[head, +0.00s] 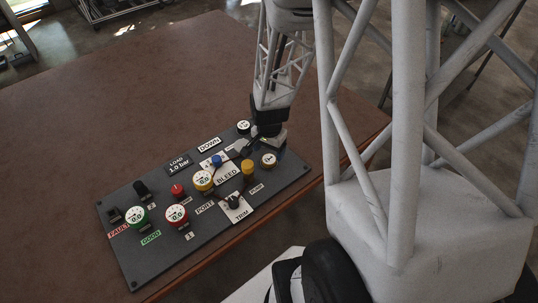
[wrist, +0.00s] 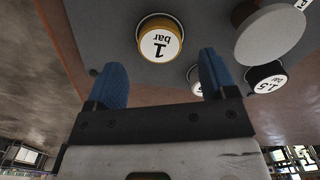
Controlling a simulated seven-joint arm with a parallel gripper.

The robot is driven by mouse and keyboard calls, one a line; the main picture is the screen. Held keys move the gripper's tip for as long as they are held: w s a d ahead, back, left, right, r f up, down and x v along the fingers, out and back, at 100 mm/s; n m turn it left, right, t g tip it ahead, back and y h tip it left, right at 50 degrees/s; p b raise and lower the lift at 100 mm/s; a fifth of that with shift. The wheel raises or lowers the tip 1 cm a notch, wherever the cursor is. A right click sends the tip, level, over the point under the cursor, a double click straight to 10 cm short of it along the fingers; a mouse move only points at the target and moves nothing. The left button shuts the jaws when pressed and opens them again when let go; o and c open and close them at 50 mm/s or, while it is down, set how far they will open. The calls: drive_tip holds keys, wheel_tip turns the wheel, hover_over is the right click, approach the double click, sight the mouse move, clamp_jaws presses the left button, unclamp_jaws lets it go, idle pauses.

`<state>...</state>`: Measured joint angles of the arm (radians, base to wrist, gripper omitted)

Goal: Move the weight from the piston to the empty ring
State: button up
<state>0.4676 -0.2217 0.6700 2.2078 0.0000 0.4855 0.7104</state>
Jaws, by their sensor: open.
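A weight marked 1 bar, with a yellow rim and white top, shows in the wrist view (wrist: 158,40), just ahead of my gripper (wrist: 162,62). Its blue fingers are apart, with nothing held between them. In the head view my gripper (head: 274,143) hangs low over the right end of the dark panel (head: 160,262). A yellow-rimmed, white-topped disc (head: 268,160) sits beside it. A black weight marked 1.5 bar (wrist: 265,78) stands to the right in the wrist view. A grey disc (wrist: 268,38) partly covers the view there. I cannot make out the piston or the empty ring for certain.
The panel carries a yellow gauge (head: 203,180), a red gauge (head: 177,215), a green gauge (head: 135,216), a blue button (head: 217,160) and a yellow post (head: 248,168). The load display (head: 179,164) reads 1.0 bar. The brown table (head: 110,90) is bare behind the panel.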

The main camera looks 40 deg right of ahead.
sight(269, 159)
wheel_tip(269, 159, up, 8)
drive_tip(key=shift+r, duration=0.25)
drive_tip(key=shift+f, duration=0.15)
idle(0.5)
drive_tip(key=s+a+r+n+t, duration=0.1)
drive_tip(key=s+a+r+n, duration=0.4)
drive_tip(key=a+r, duration=0.5)
drive_tip(key=s+a+r+n+t, duration=0.1)
drive_tip(key=s+a+r+n, duration=0.4)
drive_tip(key=a+r+n, duration=0.3)
wheel_tip(269, 159, up, 5)
drive_tip(key=shift+s+a+f+t, duration=0.15)
drive_tip(key=shift+s+a+t, duration=0.2)
drive_tip(key=shift+a, duration=0.6)
